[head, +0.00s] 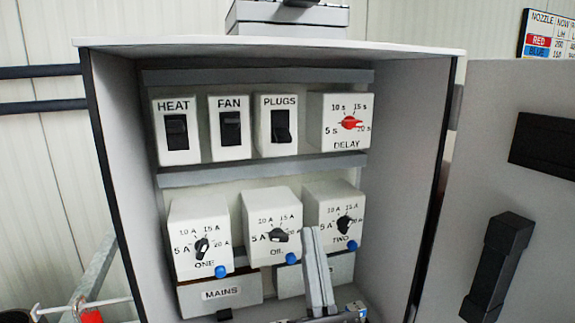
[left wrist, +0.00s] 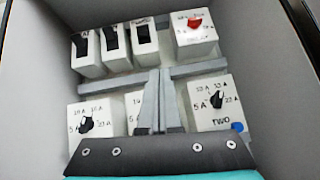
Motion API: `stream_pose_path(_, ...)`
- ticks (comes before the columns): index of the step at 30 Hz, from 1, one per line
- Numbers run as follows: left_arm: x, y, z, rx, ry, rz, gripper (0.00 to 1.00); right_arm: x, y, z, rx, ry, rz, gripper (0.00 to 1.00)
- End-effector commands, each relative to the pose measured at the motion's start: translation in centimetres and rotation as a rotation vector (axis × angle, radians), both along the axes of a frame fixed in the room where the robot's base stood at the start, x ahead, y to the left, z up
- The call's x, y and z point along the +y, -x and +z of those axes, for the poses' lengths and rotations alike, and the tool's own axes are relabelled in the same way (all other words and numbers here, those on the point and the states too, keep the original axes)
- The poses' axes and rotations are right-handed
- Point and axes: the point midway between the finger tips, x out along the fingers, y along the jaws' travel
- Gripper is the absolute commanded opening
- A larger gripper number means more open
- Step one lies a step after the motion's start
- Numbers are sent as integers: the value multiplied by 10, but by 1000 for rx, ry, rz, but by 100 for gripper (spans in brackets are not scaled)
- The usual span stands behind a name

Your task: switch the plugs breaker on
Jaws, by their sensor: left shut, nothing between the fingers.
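The plugs breaker (head: 281,125) is a white box labelled PLUGS with a black rocker, third from the left in the cabinet's upper row. Its rocker looks tilted, with the lower end standing out. It also shows at the top of the left wrist view (left wrist: 145,44). My left gripper (head: 312,232) is shut and empty, its fingers pointing up in front of the lower row, below the plugs breaker and apart from it. In the left wrist view the closed fingers (left wrist: 154,75) partly hide the middle dial box. My right gripper is not in view.
The heat (head: 177,125) and fan (head: 230,127) breakers stand left of plugs; the red delay dial (head: 350,122) is right. Below are dial boxes ONE (head: 200,240), a middle one and TWO (head: 335,215), with blue buttons. The cabinet door (head: 535,90) stands open at right.

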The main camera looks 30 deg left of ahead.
Motion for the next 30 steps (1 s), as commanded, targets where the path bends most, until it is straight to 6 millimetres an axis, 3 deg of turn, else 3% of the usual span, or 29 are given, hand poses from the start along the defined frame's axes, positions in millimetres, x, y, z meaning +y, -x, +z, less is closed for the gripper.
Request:
stream_pose_path(6, 15, 5, -7, -46, 113, 13, 0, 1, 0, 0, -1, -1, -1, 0)
stream_pose_path(19, 17, 5, -6, -50, 124, 16, 0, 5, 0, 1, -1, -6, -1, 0)
stream_pose_path(23, 24, -1, 3, -52, 122, 17, 0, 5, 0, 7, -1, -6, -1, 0)
stream_pose_path(30, 51, -23, 38, -52, 119, 18, 0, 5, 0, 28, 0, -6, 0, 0)
